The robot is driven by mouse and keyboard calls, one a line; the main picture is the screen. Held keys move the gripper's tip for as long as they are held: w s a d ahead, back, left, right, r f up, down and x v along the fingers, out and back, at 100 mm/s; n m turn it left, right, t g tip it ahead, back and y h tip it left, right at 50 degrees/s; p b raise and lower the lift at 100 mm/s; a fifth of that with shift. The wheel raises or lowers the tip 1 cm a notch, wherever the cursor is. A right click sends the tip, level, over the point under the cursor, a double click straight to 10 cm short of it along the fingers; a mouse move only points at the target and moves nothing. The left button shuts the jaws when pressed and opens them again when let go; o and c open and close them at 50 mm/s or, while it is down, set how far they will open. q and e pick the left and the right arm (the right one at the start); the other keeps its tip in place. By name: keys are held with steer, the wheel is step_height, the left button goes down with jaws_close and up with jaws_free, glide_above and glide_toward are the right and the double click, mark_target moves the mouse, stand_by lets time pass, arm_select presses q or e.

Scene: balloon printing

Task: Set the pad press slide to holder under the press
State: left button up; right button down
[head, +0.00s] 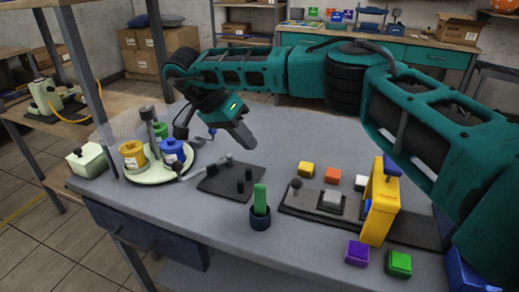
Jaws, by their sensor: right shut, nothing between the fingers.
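The yellow pad press (380,210) with a blue top stands upright on a long dark base plate at the right of the table. A slide with a grey block (332,202) in a dark holder sits on this base, left of the press body. A dark round knob (297,184) stands at the slide's left end. My right gripper (244,138) reaches in from the right above the table. It is shut and empty, well left of and behind the slide, touching neither slide nor press. My left gripper is not in view.
A round tray (155,176) with yellow and blue pots stands at the left. A dark plate with pegs (222,184) and a green-handled item in a dark cup (260,206) lie between. Coloured blocks sit around the press, including purple (357,253) and green (398,264).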

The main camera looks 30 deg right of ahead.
steer(key=x, duration=0.9)
steer(key=shift+s+d+f, duration=0.1)
steer(key=shift+s+d, duration=0.1)
steer(key=shift+s, duration=0.25)
steer(key=shift+s+d, duration=0.25)
steer(key=shift+s, duration=0.25)
steer(key=shift+s+d+f, duration=0.15)
steer(key=shift+s+d, duration=0.25)
steer(key=shift+s, duration=0.3)
